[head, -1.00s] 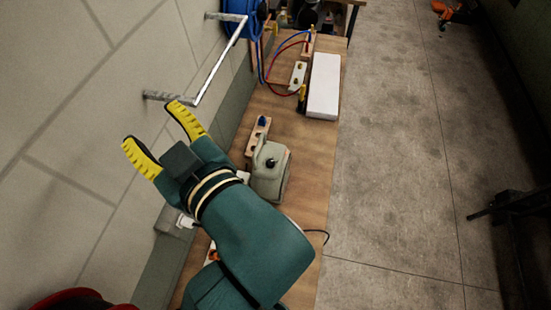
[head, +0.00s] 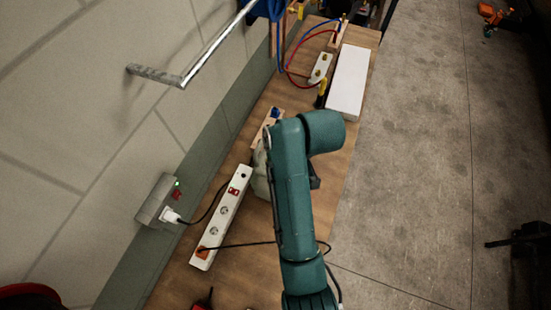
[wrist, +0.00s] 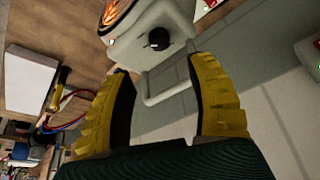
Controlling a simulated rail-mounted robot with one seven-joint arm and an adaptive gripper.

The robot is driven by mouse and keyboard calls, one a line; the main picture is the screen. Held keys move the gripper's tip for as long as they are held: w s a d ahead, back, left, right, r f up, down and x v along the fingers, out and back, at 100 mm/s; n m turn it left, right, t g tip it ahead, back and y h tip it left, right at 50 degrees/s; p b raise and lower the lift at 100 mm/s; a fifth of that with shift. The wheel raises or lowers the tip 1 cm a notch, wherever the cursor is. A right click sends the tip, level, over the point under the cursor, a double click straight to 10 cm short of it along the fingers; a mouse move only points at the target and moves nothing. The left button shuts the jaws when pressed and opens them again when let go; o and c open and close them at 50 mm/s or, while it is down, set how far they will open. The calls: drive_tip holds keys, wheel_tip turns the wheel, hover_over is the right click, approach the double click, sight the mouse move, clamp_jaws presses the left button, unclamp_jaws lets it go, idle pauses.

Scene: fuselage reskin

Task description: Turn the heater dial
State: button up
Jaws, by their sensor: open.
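The heater (wrist: 178,18) is a pale grey-green box with a flame emblem and a bent handle. Its black dial (wrist: 157,39) shows in the wrist view, top centre, on the heater's face. My gripper (wrist: 161,67) is open, with its two yellow fingers apart. The dial appears between and beyond the fingertips, and I see no contact with it. In the head view only a sliver of the heater (head: 260,182) shows beside my arm, which hides the dial and my gripper.
A white power strip (head: 221,217) with cables lies on the wooden bench (head: 183,280) left of my arm. A white box (head: 348,82) and red and blue hoses stand farther back. A metal rail (head: 215,50) juts from the wall. The floor to the right is largely clear.

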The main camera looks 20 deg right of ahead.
drive_tip(key=x, duration=1)
drive_tip(key=shift+w+f, duration=0.2)
drive_tip(key=shift+f, duration=0.05)
drive_tip(key=shift+c, duration=0.2)
clamp_jaws()
